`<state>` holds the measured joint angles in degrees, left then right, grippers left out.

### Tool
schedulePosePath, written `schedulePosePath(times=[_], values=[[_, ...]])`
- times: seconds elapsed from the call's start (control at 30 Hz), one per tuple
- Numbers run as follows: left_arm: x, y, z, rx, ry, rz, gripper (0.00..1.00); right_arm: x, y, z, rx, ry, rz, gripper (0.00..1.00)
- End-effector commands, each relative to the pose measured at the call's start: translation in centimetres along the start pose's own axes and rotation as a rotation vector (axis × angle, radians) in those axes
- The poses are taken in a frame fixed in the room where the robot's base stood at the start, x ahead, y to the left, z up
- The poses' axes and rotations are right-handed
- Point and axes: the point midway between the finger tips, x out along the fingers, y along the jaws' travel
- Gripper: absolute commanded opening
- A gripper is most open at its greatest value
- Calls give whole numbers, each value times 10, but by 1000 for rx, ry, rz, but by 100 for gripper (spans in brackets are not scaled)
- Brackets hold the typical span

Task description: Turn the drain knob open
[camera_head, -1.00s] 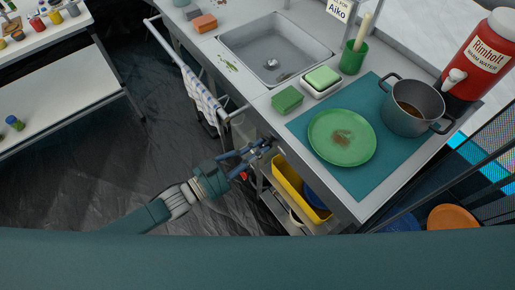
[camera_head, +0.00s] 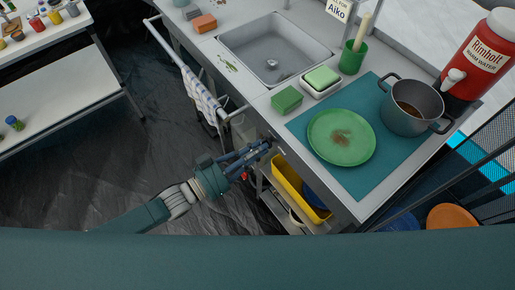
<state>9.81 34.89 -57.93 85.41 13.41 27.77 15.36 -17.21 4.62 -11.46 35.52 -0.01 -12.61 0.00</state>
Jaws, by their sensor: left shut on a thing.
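The grey sink (camera_head: 262,48) is set in the counter, with a round drain (camera_head: 272,63) in its floor. My left gripper (camera_head: 265,147) reaches in from the left, low at the counter's front face, just below and in front of the green sponge. It is shut on the drain knob at the front face. The fingers cover the knob, so its angle cannot be seen. My right gripper is not in view.
A rail with a checked towel (camera_head: 203,97) runs along the counter front, left of my gripper. A yellow bin (camera_head: 288,182) sits below right. A green plate (camera_head: 341,137), pot (camera_head: 411,108) and sponge (camera_head: 287,99) stand on the counter.

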Motion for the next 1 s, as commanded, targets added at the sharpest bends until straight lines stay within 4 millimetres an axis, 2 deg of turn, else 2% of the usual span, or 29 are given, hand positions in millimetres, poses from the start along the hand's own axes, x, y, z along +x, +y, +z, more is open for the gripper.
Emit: schedulePosePath(times=[0.3,0.33,0.4,0.77,0.87,1.0], values=[[-1,0,2,-5,-3,-1,0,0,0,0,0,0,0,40],[-1,0,2,-5,-3,-1,21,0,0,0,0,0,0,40],[-1,0,1,-4,-3,-1,34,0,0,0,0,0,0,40],[-4,0,1,-2,-2,-1,34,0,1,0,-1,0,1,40],[-16,0,2,-2,-5,-1,34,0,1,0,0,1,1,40],[-44,0,3,-2,-7,-1,34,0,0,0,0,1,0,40]])
